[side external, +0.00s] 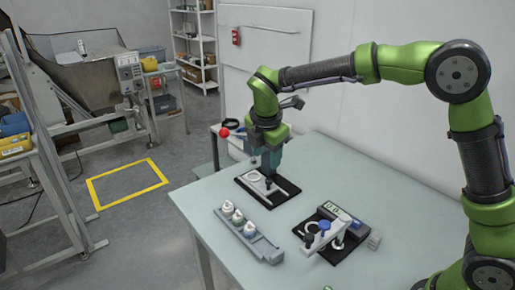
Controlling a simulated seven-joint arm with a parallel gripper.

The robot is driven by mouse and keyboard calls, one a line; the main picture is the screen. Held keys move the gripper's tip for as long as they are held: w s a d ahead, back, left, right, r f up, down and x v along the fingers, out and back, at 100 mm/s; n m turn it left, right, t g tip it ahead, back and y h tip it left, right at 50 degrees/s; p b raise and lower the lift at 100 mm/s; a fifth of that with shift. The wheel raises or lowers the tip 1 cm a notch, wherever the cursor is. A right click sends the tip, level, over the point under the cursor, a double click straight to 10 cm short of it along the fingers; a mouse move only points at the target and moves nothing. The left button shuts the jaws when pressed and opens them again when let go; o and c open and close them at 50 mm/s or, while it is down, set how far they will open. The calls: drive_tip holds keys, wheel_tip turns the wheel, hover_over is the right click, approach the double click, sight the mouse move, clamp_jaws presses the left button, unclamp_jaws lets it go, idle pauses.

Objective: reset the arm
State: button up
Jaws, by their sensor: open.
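My green and black arm reaches across from the right side of the side external view. My gripper (269,178) points down over the far part of the table. It is open, and its fingertips are close above a black plate (284,196) with a pale round ring (253,177) on it. The fingertips are small here, and I cannot tell whether they touch anything on the plate.
A grey rack (262,249) with several white caps (228,208) sits at the table's front left. A device with a display (334,210) stands on a black base to the right. The pale table (360,172) is clear behind it. A white wall (320,115) runs behind.

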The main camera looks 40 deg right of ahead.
drive_tip(key=s+d+r+m+t+y, duration=0.2)
drive_tip(key=s+r+m, duration=0.1)
drive_tip(key=s+m, duration=0.8)
drive_tip(key=s+d+r+m+t+y, duration=0.2)
drive_tip(key=s+r+m, duration=0.1)
drive_tip(key=s+m, duration=0.9)
drive_tip(key=shift+s+t+y, duration=0.3)
drive_tip(key=shift+s, duration=0.3)
